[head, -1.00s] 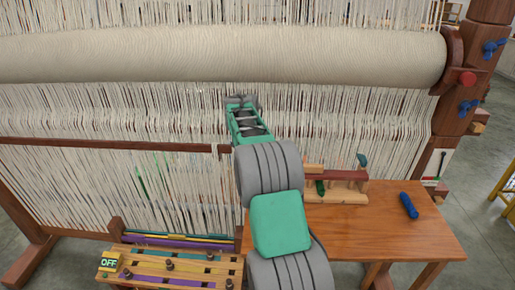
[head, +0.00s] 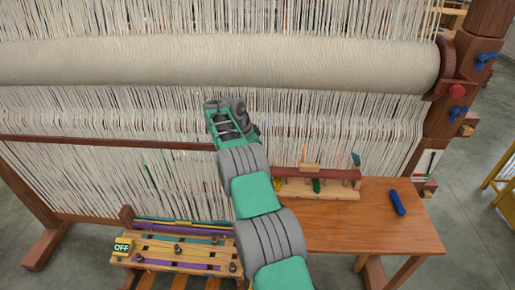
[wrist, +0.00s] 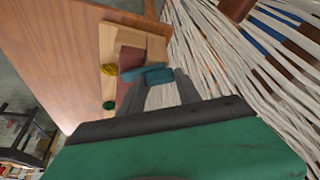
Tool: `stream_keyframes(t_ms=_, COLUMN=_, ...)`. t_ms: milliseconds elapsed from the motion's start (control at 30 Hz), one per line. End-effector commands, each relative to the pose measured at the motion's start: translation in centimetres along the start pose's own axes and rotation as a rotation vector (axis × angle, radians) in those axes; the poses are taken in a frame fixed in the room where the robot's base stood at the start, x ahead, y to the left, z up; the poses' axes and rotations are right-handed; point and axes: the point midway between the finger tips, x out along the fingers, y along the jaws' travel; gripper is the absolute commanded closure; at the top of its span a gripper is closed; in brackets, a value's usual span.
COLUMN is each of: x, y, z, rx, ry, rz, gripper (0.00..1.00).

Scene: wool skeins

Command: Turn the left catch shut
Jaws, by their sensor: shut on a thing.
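A wooden rack (head: 335,194) with a dark red bar (head: 335,173) across it stands on the table beside the loom. A teal catch (head: 355,159) stands at the bar's right end. Another teal catch, the left one (wrist: 145,76), shows in the wrist view beside the dark red bar (wrist: 128,78). My gripper (wrist: 166,82) is shut on this left catch, whose lever lies crosswise at the fingertips. In the head view my arm hides the fingers and this catch. How far the left catch is turned is hard to tell.
A blue tool (head: 397,203) lies on the table (head: 370,235). Loom threads (wrist: 225,60) run close beside my gripper.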

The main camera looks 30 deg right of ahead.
Motion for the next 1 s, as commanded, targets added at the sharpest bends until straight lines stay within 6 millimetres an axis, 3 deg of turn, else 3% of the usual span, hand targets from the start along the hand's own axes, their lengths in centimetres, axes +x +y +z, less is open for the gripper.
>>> stream_keyframes(t_ms=567, x=-0.15, y=-0.12, z=-0.21, rx=0.030, ry=0.003, rz=0.006, gripper=1.00)
stream_keyframes(t_ms=600, x=-0.15, y=-0.11, z=-0.21, rx=0.030, ry=0.003, rz=0.007, gripper=0.58)
stream_keyframes(t_ms=833, x=-0.07, y=-0.07, z=-0.11, rx=0.027, ry=0.001, rz=0.008, gripper=0.39)
stream_keyframes(t_ms=1000, x=-0.08, y=-0.09, z=0.04, rx=0.025, ry=0.001, rz=0.009, gripper=0.38)
